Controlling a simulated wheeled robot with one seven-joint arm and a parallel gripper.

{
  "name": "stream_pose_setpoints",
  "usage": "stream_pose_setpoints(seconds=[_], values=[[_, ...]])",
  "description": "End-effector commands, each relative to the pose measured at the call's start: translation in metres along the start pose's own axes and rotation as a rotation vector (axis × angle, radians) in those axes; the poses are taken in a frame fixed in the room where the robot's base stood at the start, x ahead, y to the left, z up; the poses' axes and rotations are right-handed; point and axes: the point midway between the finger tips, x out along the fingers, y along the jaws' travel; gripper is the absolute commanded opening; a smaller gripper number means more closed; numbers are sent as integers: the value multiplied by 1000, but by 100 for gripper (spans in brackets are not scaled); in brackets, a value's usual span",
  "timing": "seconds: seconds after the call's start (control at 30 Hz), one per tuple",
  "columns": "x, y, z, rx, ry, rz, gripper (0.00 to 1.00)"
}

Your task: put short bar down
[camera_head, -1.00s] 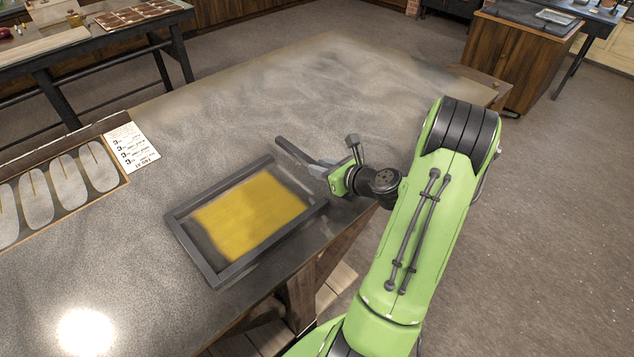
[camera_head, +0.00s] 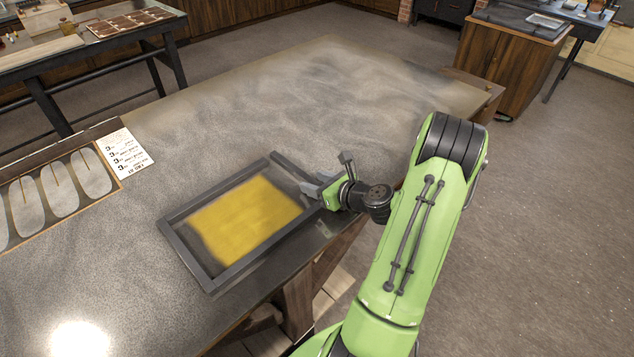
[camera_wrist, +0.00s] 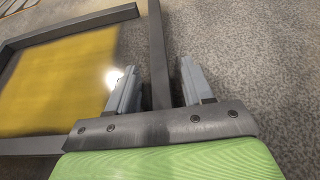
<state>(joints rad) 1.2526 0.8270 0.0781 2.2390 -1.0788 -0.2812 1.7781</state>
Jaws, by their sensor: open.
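The short bar (camera_head: 290,164) is a dark, straight bar at the right end of a dark rectangular frame (camera_head: 185,252) around a yellow patch (camera_head: 245,217). It appears to rest on the table along that end. My gripper (camera_head: 310,187) is low at the table's front edge, at the bar's near part. In the wrist view the bar (camera_wrist: 157,45) runs between the two open fingers of my gripper (camera_wrist: 160,85). A small gap separates the bar from the frame's upper bar (camera_wrist: 90,22). The bar's near end is hidden.
A board with pale oval shapes (camera_head: 60,185) and a printed card (camera_head: 124,152) lie at left. The table's front edge is close to my gripper. Other benches stand farther back.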

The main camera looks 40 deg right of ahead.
Motion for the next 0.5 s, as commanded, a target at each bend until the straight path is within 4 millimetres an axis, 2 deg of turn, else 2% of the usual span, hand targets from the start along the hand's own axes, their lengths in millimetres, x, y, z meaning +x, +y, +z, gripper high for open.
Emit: stream_pose_setpoints(seconds=[0.1, 0.17, 0.5], values=[[-2, 0, 5, -1, 0, 0, 51], [-12, -1, 3, 3, 2, -3, 51], [-98, -1, 4, 3, 0, -6, 51]])
